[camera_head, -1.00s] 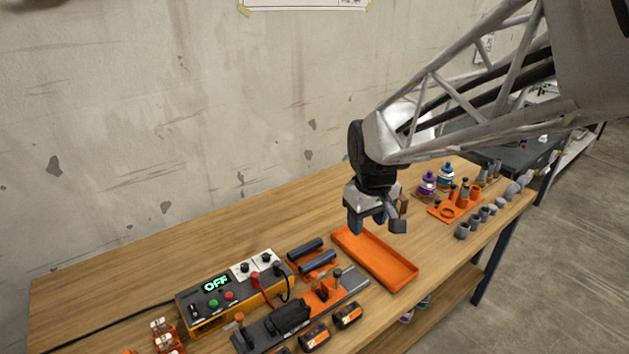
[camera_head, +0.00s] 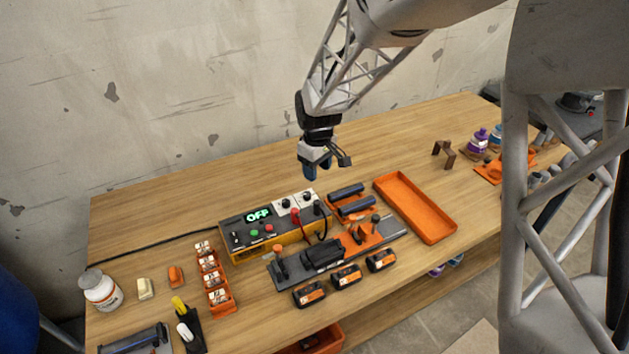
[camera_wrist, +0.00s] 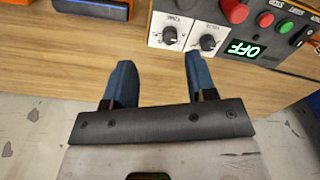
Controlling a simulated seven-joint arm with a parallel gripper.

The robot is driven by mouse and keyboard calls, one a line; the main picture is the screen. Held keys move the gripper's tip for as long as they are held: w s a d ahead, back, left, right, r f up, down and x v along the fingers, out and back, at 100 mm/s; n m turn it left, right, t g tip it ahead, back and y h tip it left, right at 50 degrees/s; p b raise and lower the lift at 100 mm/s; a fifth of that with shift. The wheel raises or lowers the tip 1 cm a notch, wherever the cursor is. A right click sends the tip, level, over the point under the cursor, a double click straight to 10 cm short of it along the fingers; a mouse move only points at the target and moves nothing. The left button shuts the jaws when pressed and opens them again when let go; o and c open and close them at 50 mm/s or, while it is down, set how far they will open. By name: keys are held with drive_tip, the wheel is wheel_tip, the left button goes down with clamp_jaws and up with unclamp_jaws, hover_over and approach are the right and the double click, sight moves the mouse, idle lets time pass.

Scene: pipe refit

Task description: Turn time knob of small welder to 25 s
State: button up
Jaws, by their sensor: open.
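The small welder (camera_head: 275,240) is a yellow and dark box on the table, and its green display reads OFF. Two black knobs on white plates sit at its right end, the left knob (camera_head: 286,203) and the right knob (camera_head: 306,195). In the wrist view they are the knobs (camera_wrist: 169,35) and (camera_wrist: 207,42), with labels too small to read surely. My gripper (camera_head: 327,165) is open and empty, above and behind the knob end of the welder. In the wrist view my gripper (camera_wrist: 160,62) has its blue fingers apart, short of the knobs and touching neither.
Red and black cables rise beside the knobs. A clamp fixture (camera_head: 320,255) and several orange-black blocks lie in front. Dark cylinders (camera_head: 350,198) and an orange tray (camera_head: 415,205) are to the right. A brown bracket (camera_head: 443,153) stands beyond the tray. The table behind the welder is clear.

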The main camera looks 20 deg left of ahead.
sight(307, 193)
drive_tip(key=shift+n, duration=0.4)
drive_tip(key=a+f, duration=0.2)
drive_tip(key=a, duration=0.1)
drive_tip(key=shift+w+a+f, duration=0.15)
drive_tip(key=shift+f, duration=0.1)
drive_tip(key=shift+f, duration=3.85)
drive_tip(key=c, duration=0.9)
